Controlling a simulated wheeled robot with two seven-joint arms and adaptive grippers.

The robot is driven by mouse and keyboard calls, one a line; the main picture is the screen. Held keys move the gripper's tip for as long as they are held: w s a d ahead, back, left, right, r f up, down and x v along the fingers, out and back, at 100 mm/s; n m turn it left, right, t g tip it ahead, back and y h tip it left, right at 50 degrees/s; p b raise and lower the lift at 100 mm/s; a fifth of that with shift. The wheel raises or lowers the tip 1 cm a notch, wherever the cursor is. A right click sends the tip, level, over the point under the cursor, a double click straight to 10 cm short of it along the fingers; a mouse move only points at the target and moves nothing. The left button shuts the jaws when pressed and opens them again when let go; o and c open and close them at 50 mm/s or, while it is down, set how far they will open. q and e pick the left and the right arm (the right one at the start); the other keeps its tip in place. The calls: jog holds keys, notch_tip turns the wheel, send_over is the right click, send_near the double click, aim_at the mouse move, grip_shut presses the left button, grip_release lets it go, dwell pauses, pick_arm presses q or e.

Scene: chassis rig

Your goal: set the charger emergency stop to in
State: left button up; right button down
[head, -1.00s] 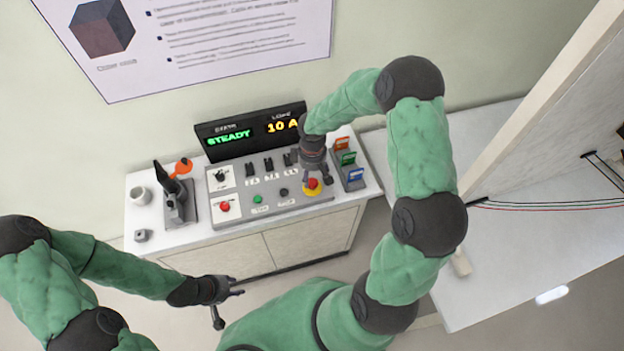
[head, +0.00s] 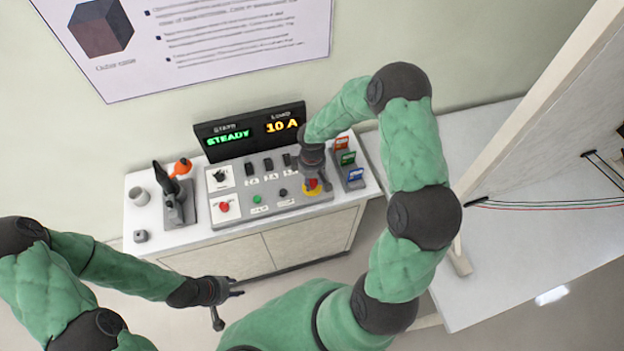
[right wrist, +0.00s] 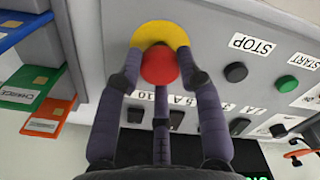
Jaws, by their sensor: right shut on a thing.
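The emergency stop is a red mushroom button (right wrist: 160,66) on a yellow round base (right wrist: 160,35) at the right end of the grey control panel (head: 238,211). In the head view the yellow base (head: 312,192) shows just below my right gripper (head: 316,184). In the right wrist view my right gripper (right wrist: 160,80) has its dark fingers closed around the red button, against its sides. Whether the button is in or out cannot be told. My left gripper (head: 228,302) is open and empty, low and in front of the cabinet.
A second red button (head: 224,207) sits at the panel's left. Black and green buttons and several black switches lie between. A display (head: 252,130) reads STEADY and 10 A. A rack of coloured cards (head: 348,160) stands close to the right.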

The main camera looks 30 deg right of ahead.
aim_at(312, 182)
jog(key=shift+f+b, duration=0.7)
jog(key=shift+b, duration=0.15)
jog(key=shift+s, duration=0.1)
jog(key=c, duration=0.8)
grip_release()
jog(key=shift+r, duration=0.2)
jog(key=shift+r, duration=0.3)
notch_tip(312, 182, up, 11)
